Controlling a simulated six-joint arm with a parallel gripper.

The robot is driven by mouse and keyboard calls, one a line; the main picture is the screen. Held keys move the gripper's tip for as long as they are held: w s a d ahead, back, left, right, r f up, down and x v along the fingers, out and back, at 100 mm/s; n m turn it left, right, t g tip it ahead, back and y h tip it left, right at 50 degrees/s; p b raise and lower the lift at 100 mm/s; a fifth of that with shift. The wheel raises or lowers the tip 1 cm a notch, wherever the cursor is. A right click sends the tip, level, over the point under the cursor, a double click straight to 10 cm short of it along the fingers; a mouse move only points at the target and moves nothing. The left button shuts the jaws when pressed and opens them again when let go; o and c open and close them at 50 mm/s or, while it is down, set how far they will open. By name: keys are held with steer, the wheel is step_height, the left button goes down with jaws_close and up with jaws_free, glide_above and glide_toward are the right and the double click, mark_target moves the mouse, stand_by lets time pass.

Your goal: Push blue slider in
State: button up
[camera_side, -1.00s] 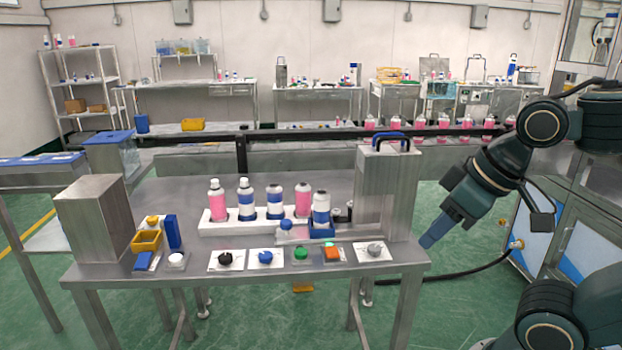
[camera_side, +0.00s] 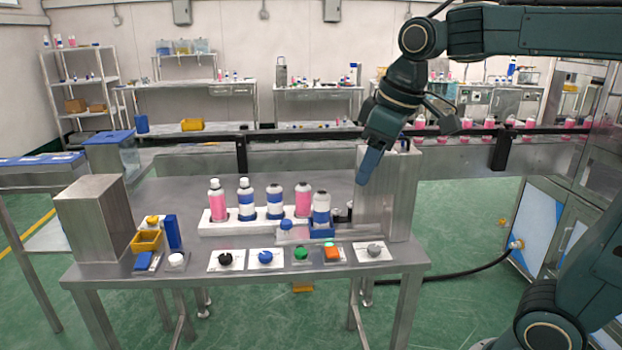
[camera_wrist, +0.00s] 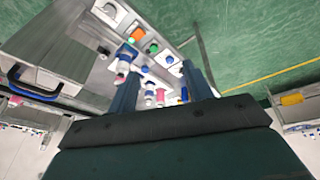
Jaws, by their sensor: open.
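The blue slider (camera_side: 321,233) sits on the metal table, at the right end of the bottle row and left of the tall metal box. A white bottle with a blue band (camera_side: 321,208) stands upright in it. My gripper (camera_side: 364,181) is above the table, in front of the tall box's upper part, apart from the slider. In the wrist view my gripper (camera_wrist: 160,72) is open and empty.
The tall metal box (camera_side: 385,205) stands close right of the slider. Several bottles stand on a white rack (camera_side: 230,228) to its left. Buttons, including a green one (camera_side: 301,252) and an orange one (camera_side: 332,253), line the front edge. A conveyor (camera_side: 290,135) runs behind.

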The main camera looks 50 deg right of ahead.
steer(key=w+d+n+g, duration=0.1)
steer(key=w+n, duration=0.1)
steer(key=w, duration=0.6)
steer(key=n+g, duration=0.3)
steer(key=n, duration=0.1)
glide_above(286, 221)
step_height(286, 221, down, 10)
steer(key=shift+s, duration=0.1)
step_height(286, 221, down, 14)
steer(key=shift+a+r, duration=0.1)
steer(key=shift+c, duration=0.4)
jaws_close()
